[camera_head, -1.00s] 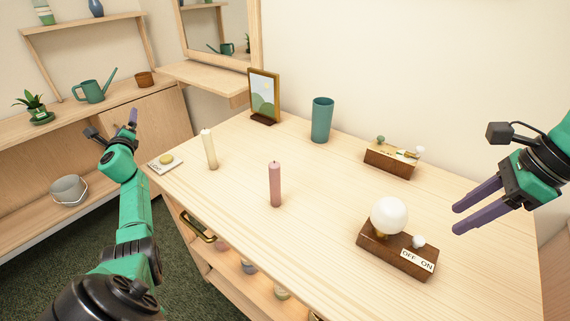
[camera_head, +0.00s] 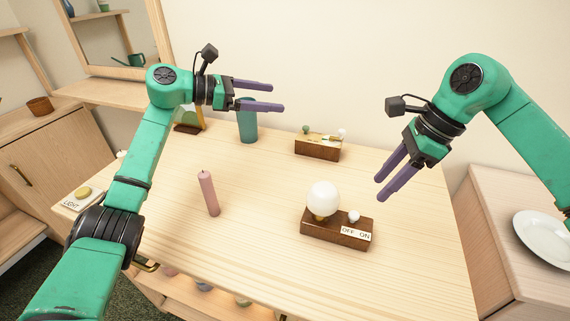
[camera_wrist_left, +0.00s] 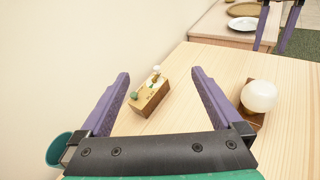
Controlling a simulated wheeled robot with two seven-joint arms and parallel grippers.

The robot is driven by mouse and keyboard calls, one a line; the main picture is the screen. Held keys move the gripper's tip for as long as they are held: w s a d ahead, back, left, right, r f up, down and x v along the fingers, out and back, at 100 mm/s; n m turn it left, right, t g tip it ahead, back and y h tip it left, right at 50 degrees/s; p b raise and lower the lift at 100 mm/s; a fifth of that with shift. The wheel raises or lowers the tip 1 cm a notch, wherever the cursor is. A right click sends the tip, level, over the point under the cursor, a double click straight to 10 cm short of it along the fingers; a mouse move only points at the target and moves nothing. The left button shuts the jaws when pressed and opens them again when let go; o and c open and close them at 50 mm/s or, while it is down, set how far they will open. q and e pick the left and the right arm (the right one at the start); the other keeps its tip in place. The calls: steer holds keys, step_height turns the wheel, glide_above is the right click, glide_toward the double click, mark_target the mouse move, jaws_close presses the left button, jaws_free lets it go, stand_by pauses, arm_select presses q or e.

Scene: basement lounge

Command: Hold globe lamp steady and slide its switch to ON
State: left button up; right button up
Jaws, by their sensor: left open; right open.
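The globe lamp (camera_head: 323,197) is a white ball on a dark wooden base (camera_head: 318,231) near the front right of the table. A white switch knob (camera_head: 354,216) stands on the base, above the OFF/ON label (camera_head: 356,234), closer to its left half. The lamp also shows at the right in the left wrist view (camera_wrist_left: 259,96). My left gripper (camera_head: 283,96) is open and empty, above the table to the lamp's upper left. My right gripper (camera_head: 380,189) is open and empty, pointing down, above and to the right of the lamp. Neither touches it.
A pink candle (camera_head: 208,193) stands left of the lamp. A wooden box with small knobs (camera_head: 318,148) sits behind it. The LIGHT card (camera_head: 83,197) lies at the left edge. A plate (camera_head: 543,236) is at right.

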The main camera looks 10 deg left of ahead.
arm_select(q)
steer(key=s+d+f+m+g+y, duration=0.4)
steer(key=s+d+f+m+g, duration=0.15)
steer(key=s+d, duration=0.2)
steer(key=g+y, duration=0.3)
steer(key=y, duration=0.1)
glide_toward(307, 211)
steer(key=shift+m, duration=0.35)
steer(key=x, duration=1)
steer(key=shift+s+d+f, duration=0.1)
steer(key=shift+d+f, duration=0.05)
steer(key=shift+f, duration=0.2)
steer(key=c, duration=1.3)
steer(key=shift+c, duration=1)
arm_select(e)
steer(key=c, duration=0.4)
steer(key=shift+m, duration=0.3)
jaws_close()
steer(key=n+y, duration=0.1)
steer(key=n, duration=1)
steer(key=s+d+f+n+t+y, duration=0.1)
steer(key=n+y, duration=0.1)
steer(key=n, duration=0.9)
steer(key=n+t+y, duration=0.1)
steer(key=n, duration=1)
steer(key=shift+s+d+f, duration=0.3)
steer(key=shift+s+d, duration=0.05)
steer(key=shift+s, duration=0.05)
